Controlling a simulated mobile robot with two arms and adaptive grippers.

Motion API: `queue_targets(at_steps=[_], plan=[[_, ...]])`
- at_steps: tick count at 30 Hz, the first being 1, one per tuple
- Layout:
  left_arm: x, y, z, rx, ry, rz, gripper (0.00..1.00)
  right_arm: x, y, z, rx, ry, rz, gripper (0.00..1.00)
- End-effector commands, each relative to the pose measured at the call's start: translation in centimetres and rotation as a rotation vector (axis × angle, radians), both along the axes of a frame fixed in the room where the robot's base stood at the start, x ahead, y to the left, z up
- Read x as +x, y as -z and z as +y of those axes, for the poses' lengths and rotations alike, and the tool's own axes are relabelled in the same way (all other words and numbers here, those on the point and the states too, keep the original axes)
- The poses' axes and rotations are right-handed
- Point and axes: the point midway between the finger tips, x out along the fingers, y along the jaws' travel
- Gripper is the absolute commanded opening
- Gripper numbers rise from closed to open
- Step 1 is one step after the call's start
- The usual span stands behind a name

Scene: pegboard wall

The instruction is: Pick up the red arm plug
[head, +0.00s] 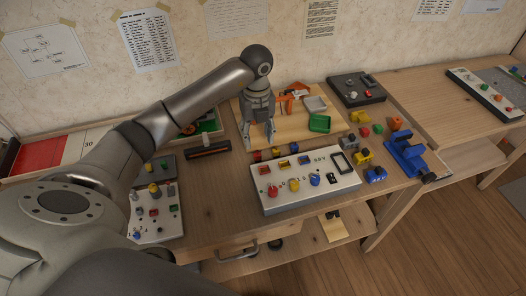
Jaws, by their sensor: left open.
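My left gripper (259,143) points down, open, at the front edge of the wooden board, behind the white panel box. A small red piece (257,156) lies on the table just below and in front of its fingertips; they look apart from it, and nothing shows between the fingers. A red knob-like piece (272,191) stands on the white panel box (330,194), left of a yellow and a blue one. I cannot tell for certain which red piece is the arm plug. My right gripper is out of view.
A wooden board (335,126) holds a green tray (320,123) and orange-handled tools. A dark box (355,90) stands behind on the right. A blue fixture (405,155) and several small coloured blocks lie at right. Another panel with knobs is at left, partly behind my arm.

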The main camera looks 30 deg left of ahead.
Motion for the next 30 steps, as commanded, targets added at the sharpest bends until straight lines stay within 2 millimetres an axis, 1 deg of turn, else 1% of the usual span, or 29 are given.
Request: queue_targets(at_steps=[1,4,6,8,9,11,14,16,19,23,28,29,30], plan=[[-0.2,0.9,0.0,-0.001,0.0,0.005,0.46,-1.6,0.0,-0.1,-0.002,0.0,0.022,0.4],[-0.1,2.4,0.0,-0.002,0.0,0.003,0.46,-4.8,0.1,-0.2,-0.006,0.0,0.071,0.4],[-0.1,3.1,-0.1,-0.003,0.001,0.003,0.46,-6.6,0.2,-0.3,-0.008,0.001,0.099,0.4],[0.0,3.4,-0.1,-0.003,0.002,0.001,0.46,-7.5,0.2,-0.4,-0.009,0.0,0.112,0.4],[0.0,3.7,-0.1,-0.004,0.002,0.0,0.46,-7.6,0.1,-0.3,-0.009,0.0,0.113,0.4],[0.0,4.2,-0.1,-0.003,0.001,0.001,0.46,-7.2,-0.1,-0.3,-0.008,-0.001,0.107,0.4],[0.0,5.6,-0.1,-0.004,0.002,0.003,0.46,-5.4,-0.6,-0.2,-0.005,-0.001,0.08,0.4],[0.0,6.7,-0.1,-0.005,0.001,0.004,0.46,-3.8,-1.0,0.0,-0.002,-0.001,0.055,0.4],[0.0,8.0,0.0,-0.004,0.001,0.002,0.46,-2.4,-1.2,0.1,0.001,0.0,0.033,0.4],[0.1,8.8,0.0,-0.004,0.002,0.0,0.46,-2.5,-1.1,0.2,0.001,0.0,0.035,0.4],[0.1,8.8,0.0,-0.003,0.002,-0.001,0.46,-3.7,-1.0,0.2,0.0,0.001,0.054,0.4],[0.1,8.8,0.0,-0.003,0.002,-0.001,0.45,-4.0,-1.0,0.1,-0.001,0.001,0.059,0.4],[0.1,8.8,0.0,-0.003,0.002,-0.001,0.4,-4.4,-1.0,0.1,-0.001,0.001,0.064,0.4]])
